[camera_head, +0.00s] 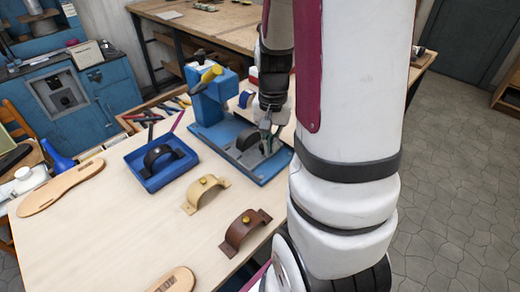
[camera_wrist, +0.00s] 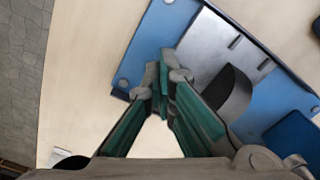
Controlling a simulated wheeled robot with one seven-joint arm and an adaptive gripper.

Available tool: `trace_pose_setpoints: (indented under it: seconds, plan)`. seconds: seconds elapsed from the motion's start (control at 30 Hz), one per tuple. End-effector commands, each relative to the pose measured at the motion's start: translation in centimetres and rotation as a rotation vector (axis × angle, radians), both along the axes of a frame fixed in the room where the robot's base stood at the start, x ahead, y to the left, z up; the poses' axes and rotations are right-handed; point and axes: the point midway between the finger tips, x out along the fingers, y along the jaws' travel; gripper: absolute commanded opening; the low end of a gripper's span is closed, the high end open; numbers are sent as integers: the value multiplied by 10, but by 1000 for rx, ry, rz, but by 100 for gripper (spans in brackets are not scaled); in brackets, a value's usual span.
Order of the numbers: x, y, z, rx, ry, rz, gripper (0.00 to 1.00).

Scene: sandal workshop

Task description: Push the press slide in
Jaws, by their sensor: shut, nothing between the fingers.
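The blue press (camera_head: 207,100) with a yellow handle stands at the back of the workbench, on a flat blue base (camera_head: 273,171). Its grey slide plate (camera_head: 232,157) lies on that base, with a dark half-round piece (camera_head: 247,139) upright on it. The wrist view also shows the slide plate (camera_wrist: 212,47) and the dark piece (camera_wrist: 236,92). My gripper (camera_head: 268,146) is shut and empty at the slide's right part in the head view. In the wrist view my gripper's fingertips (camera_wrist: 164,72) are over the plate's near edge; I cannot tell whether they touch it.
A blue tray (camera_head: 180,178) with a black strap, a tan strap (camera_head: 204,194) and a brown strap (camera_head: 244,230) are left and in front of the press. Sandal soles (camera_head: 60,188) lie on the bench (camera_head: 120,222). Bare bench lies between them.

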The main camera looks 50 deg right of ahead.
Motion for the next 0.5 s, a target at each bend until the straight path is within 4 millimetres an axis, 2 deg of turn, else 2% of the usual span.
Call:
trace_pose_setpoints:
  seconds: [0.5]
  plan:
    - [34, 0, -1, 1, 0, 2, 0]
